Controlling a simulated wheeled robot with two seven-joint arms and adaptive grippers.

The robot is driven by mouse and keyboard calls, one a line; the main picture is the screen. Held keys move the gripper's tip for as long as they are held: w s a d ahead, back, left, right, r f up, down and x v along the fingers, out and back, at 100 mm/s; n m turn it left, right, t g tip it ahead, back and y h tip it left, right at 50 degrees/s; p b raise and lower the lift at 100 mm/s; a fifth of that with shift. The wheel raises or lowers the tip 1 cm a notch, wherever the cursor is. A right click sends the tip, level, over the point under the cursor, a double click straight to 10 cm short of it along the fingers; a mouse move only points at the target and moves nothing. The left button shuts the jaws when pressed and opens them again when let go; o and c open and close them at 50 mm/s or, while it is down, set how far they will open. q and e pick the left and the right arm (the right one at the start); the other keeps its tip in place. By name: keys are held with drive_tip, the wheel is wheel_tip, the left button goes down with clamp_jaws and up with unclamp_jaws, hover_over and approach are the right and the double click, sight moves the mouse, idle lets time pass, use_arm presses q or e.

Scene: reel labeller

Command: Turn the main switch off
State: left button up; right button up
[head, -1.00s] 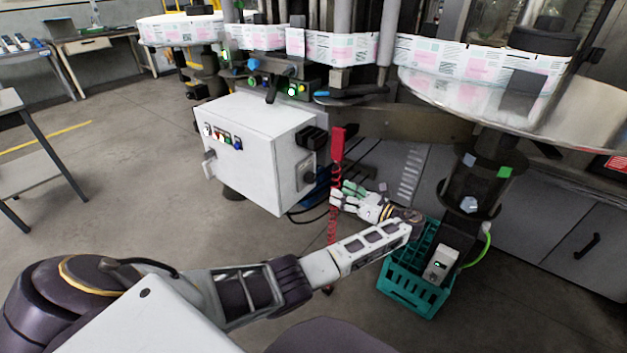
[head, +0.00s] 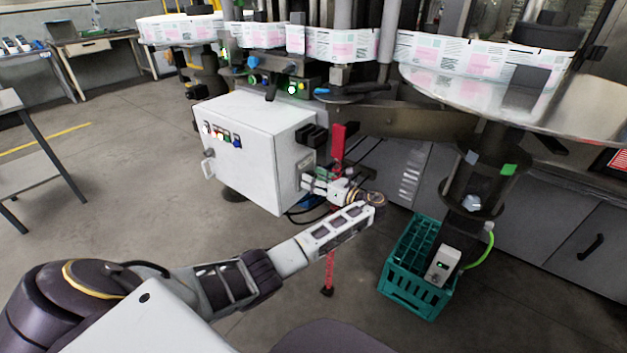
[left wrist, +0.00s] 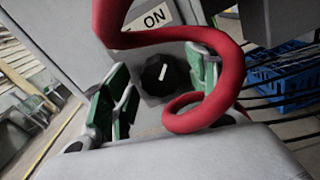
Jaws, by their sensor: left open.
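The main switch is a round black knob (left wrist: 161,75) with a white pointer line, on a pale plate on the side of the white cabinet (head: 238,165). In the left wrist view its line slants up and right, and an ON label (left wrist: 155,18) sits above it. My left gripper (head: 308,182) is at the cabinet's right side face and hides most of the switch in the head view. In the left wrist view the left gripper (left wrist: 163,80) is open, its green-padded fingers either side of the knob. I cannot tell whether they touch it. My right gripper is not in view.
A red coiled cable (left wrist: 218,95) crosses in front of the right finger in the left wrist view. A red part (head: 338,140) hangs beside the cabinet. A teal crate (head: 412,290) stands on the floor to the right. Label reels (head: 460,58) are above.

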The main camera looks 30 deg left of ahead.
use_arm(q)
drive_tip(key=shift+a, duration=0.3)
